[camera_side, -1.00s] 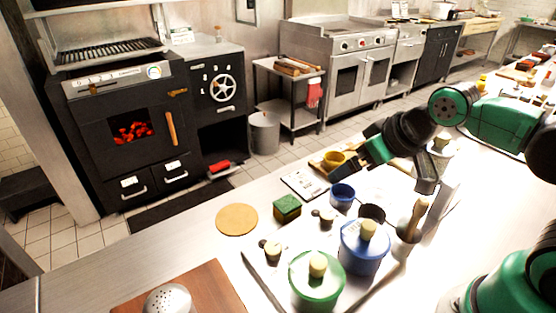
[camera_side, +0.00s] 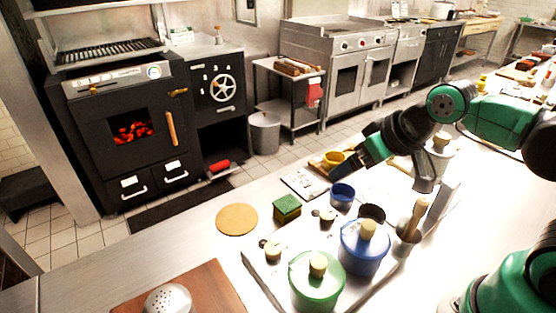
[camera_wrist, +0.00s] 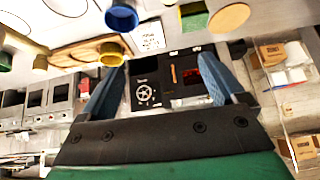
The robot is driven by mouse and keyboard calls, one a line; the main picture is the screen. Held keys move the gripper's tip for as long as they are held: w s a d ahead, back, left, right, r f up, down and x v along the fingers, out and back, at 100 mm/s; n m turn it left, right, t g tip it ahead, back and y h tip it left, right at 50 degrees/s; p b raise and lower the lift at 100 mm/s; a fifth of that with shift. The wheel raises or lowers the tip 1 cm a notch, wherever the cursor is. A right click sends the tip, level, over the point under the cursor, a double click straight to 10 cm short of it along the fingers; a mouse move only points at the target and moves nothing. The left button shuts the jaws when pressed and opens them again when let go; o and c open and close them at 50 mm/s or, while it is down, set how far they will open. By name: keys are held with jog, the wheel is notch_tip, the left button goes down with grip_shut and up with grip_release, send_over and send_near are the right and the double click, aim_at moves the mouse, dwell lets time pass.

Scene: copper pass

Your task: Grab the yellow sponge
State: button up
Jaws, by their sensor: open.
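The sponge (camera_side: 287,209), green on top with yellow below, lies on the steel counter between a round tan disc and the small blue cup. It also shows at the top of the wrist view (camera_wrist: 193,17), beyond the fingertips. My gripper (camera_side: 362,163) is above the counter, to the right of and higher than the sponge, near the small yellow cup. In the wrist view my gripper (camera_wrist: 163,62) has its two blue fingers wide apart with nothing between them. It does not touch the sponge.
A small blue cup (camera_side: 342,195) and a yellow cup (camera_side: 333,159) stand near my gripper. A tray with a green-lidded pot (camera_side: 316,283) and a blue pot (camera_side: 364,250) is in front. The tan disc (camera_side: 237,219) lies left of the sponge.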

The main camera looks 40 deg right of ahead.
jog(key=m, duration=0.1)
jog(key=m+g+y, duration=0.5)
jog(key=m+y, duration=0.4)
jog(key=m, duration=0.4)
send_near(287, 203)
jog(key=w+a, duration=0.2)
jog(key=f+m+y, duration=0.1)
jog(key=d+f+m+g+y, duration=0.1)
jog(key=m+y, duration=0.1)
jog(key=shift+w+d+f+g, duration=0.1)
jog(key=shift+f+g, duration=0.2)
jog(key=shift+f, duration=0.1)
jog(key=shift+s+d+f+m+y, duration=0.2)
jog(key=shift+f+m+y, duration=0.1)
jog(key=shift+f+y, duration=0.3)
jog(key=shift+a+f, duration=0.1)
jog(key=shift+a, duration=0.1)
jog(key=shift+x, duration=2.55)
jog(key=shift+s, duration=0.15)
jog(key=c, duration=1.3)
